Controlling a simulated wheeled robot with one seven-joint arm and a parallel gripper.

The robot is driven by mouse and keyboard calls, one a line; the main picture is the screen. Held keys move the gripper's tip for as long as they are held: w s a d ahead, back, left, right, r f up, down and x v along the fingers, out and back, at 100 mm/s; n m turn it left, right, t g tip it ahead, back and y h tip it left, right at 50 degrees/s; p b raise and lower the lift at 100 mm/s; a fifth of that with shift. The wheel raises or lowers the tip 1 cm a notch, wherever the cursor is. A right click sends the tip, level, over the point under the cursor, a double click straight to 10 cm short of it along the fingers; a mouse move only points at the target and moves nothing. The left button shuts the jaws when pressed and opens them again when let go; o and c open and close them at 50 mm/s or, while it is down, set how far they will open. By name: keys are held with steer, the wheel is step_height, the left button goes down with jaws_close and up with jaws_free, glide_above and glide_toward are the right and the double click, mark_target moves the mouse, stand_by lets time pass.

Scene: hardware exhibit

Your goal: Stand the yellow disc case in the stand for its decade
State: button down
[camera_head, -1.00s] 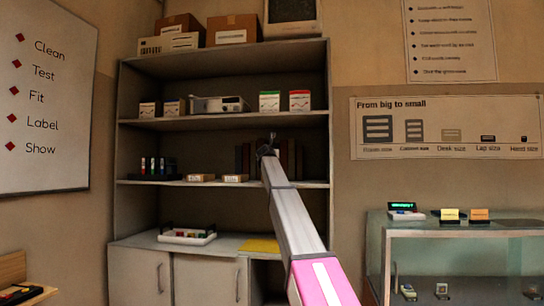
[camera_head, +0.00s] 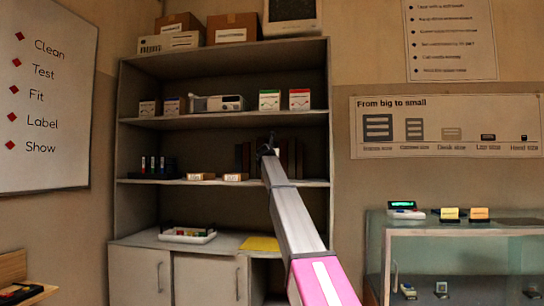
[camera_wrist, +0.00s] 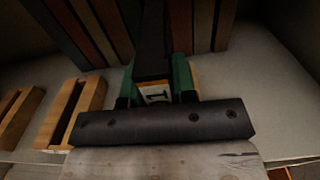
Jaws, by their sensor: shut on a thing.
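My gripper (camera_wrist: 156,88) is shut on a narrow thing, taken to be the yellow disc case (camera_wrist: 154,87), over the middle shelf. Yellowish surface and a pale label with a dark mark show between its green-sided fingers. Shadow and the fingers hide most of the case, and I cannot tell whether it touches a stand. Two slotted wooden stands (camera_wrist: 72,116) (camera_wrist: 14,118) are to the left in the wrist view. Wood beside the right finger (camera_wrist: 191,70) may be another stand. In the head view, two small labelled stands (camera_head: 201,177) (camera_head: 235,177) sit left of my gripper (camera_head: 268,150).
A row of dark upright books (camera_wrist: 200,25) stands close behind my gripper. A dark rack with upright items (camera_head: 153,167) is further left on the same shelf. The shelf above (camera_head: 220,119) holds small boxes. A tray (camera_head: 187,236) and a yellow sheet (camera_head: 262,244) lie on the counter below.

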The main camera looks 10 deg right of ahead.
steer(key=shift+f, duration=0.4)
stand_by(1.0)
steer(key=shift+f, duration=1.35)
steer(key=c, duration=0.8)
jaws_free()
steer(key=shift+c, duration=0.2)
steer(key=v, duration=0.8)
